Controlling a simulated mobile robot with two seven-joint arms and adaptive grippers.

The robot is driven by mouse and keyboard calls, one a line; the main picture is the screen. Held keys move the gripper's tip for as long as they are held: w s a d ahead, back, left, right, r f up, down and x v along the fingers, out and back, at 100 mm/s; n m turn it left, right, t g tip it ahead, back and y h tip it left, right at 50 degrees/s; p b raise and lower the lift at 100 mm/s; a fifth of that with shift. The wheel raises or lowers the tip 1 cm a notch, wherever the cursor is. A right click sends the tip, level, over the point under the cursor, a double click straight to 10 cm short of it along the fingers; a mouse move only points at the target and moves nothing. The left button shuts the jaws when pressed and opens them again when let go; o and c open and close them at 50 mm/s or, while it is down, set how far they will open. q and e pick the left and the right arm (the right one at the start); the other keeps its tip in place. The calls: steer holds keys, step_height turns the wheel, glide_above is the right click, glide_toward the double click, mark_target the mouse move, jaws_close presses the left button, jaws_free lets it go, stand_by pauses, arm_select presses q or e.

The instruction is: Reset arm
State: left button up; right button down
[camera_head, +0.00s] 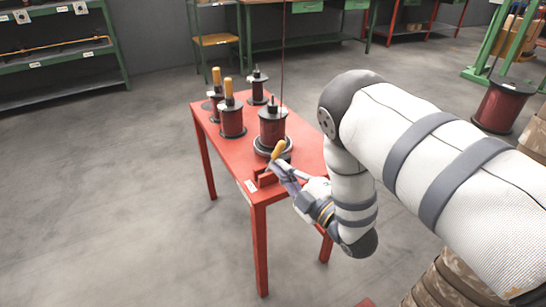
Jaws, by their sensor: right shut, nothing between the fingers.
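My right gripper (281,171) is at the near end of the red table (308,150), at the end of my white padded right arm. Its fingers are shut, with nothing held between them. A yellow-orange handle (278,149) shows just beyond the fingers, beside the gripper. A dark red coil (272,128) stands upright on a round grey base behind it. Several more coils stand farther back, among them one with a yellow top (231,119). My left gripper is not in view.
A small red holder (266,178) sits at the table's near edge. A thin cable (283,60) hangs above the table. Green shelves (60,50) stand at the far left. A large red coil (502,104) is at the right. The floor left of the table is clear.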

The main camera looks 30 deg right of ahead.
steer(key=shift+s+d, duration=0.1)
steer(key=shift+s, duration=0.15)
steer(key=s+f+m+g+h+p, duration=0.1)
steer(key=s+f+m+g+p, duration=0.15)
steer(key=s+f+g, duration=0.4)
steer(key=s+a+f+m+g+h+p, duration=0.1)
steer(key=s+f+m+g, duration=0.2)
steer(key=s, duration=0.6)
steer(key=s+f+m+g+h+p, duration=0.1)
steer(key=s+f+m+g+p, duration=0.2)
steer(key=s, duration=0.5)
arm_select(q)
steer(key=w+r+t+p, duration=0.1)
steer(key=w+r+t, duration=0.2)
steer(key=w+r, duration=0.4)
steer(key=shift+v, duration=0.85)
arm_select(e)
steer(key=s+a+r+m+g, duration=0.1)
steer(key=s+m+g, duration=0.2)
steer(key=s, duration=0.8)
steer(key=s+a+m+g, duration=0.2)
steer(key=s+g, duration=0.3)
steer(key=s, duration=0.7)
steer(key=shift+s+a+r+m, duration=0.2)
steer(key=shift+s+r+m, duration=0.15)
steer(key=shift+m, duration=0.5)
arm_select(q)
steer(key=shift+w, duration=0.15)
